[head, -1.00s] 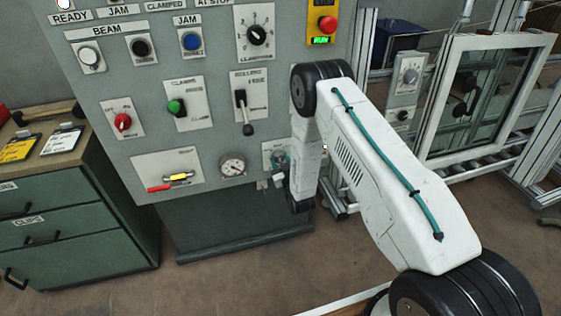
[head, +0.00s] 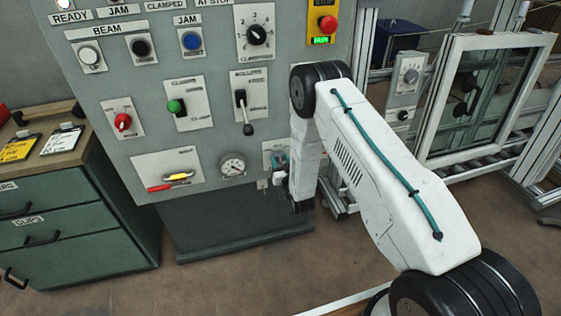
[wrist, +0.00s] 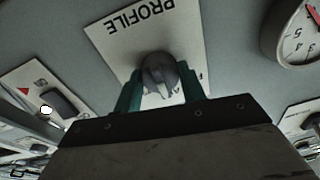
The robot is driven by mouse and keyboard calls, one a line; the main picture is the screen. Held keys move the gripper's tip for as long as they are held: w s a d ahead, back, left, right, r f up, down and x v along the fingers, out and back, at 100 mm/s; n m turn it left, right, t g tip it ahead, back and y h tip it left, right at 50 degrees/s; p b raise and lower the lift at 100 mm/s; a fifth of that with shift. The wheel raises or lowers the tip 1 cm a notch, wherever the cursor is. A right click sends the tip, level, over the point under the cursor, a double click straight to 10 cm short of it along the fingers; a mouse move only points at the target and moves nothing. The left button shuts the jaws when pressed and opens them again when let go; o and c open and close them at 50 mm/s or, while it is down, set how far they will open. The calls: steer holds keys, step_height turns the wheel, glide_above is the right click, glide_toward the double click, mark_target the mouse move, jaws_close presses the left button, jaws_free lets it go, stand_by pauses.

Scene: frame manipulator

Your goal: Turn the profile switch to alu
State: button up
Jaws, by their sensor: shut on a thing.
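The profile switch is a grey rotary knob (wrist: 160,75) on a white plate marked PROFILE (wrist: 122,42), whose lettering appears upside down in the wrist view. My gripper (wrist: 160,90) has its two green fingers on either side of the knob and is shut on it. A paler ridge shows on the knob's face. The position labels are hidden behind the gripper, so I cannot tell which one it points to. In the head view, the plate (head: 269,147) is at the panel's lower right, mostly covered by my gripper (head: 281,160) and wrist.
A round gauge (head: 232,167) is left of the profile plate in the head view and shows in the wrist view (wrist: 296,32). A lever switch (head: 244,112) sits above it. Another black switch (wrist: 57,103) is at the wrist view's left. A framed window (head: 490,95) stands at right.

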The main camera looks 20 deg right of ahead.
steer(key=o, duration=1)
steer(key=shift+c, duration=0.2)
steer(key=s, duration=0.7)
steer(key=shift+s+f, duration=0.2)
steer(key=shift+s, duration=0.2)
steer(key=shift+d, duration=0.1)
